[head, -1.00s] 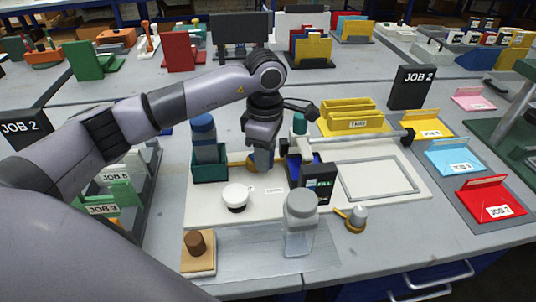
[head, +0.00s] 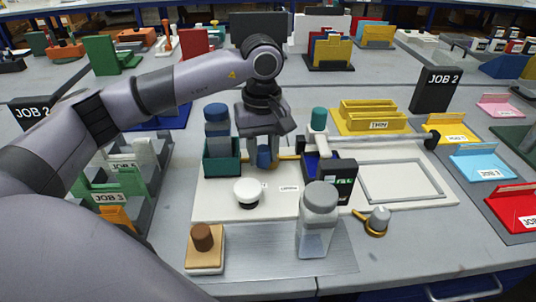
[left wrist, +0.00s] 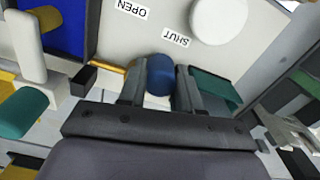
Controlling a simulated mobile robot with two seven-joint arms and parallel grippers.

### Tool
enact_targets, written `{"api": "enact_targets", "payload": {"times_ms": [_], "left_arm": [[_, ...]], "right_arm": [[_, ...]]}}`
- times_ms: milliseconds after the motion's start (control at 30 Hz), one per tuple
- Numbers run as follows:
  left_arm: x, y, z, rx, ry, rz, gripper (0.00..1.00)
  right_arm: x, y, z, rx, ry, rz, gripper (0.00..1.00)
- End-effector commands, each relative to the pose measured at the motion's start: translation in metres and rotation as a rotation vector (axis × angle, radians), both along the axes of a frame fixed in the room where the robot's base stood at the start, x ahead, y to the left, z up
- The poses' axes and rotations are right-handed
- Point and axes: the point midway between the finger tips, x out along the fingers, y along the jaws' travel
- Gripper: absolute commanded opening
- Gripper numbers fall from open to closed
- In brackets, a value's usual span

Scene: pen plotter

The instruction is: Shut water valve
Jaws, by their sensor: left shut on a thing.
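The water valve is at the back of the white board. Its blue knob (head: 263,157) shows between the fingers of my left gripper (head: 262,163); the knob also shows in the left wrist view (left wrist: 160,75). My left gripper is shut on it from above. A thin brass-yellow bar (left wrist: 113,66) sticks out beside the knob, on the plotter side. The SHUT label (left wrist: 175,37) and the OPEN label (left wrist: 131,9) lie on the board near the knob. The fingers hide part of the valve. My right gripper is not in view.
A teal holder (head: 222,165) with a blue-capped bottle (head: 217,120) stands close left of my gripper. The black-and-blue plotter carriage (head: 330,182) is to the right. A white round knob (head: 247,193), a grey-lidded jar (head: 318,220) and a wooden block (head: 205,255) stand in front.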

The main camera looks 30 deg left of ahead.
Motion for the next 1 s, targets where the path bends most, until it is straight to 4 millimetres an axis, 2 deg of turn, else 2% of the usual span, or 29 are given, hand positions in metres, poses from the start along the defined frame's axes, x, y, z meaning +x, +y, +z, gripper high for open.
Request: {"api": "enact_targets", "payload": {"times_ms": [400,1000], "left_arm": [[-0.0002,0.01,0.0013,-0.001,-0.004,-0.225,0.03],[0.0002,0.012,0.0023,0.0,-0.006,-0.268,0.03]], "right_arm": [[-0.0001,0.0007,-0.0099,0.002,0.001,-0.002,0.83],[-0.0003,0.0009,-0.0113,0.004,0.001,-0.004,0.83]]}}
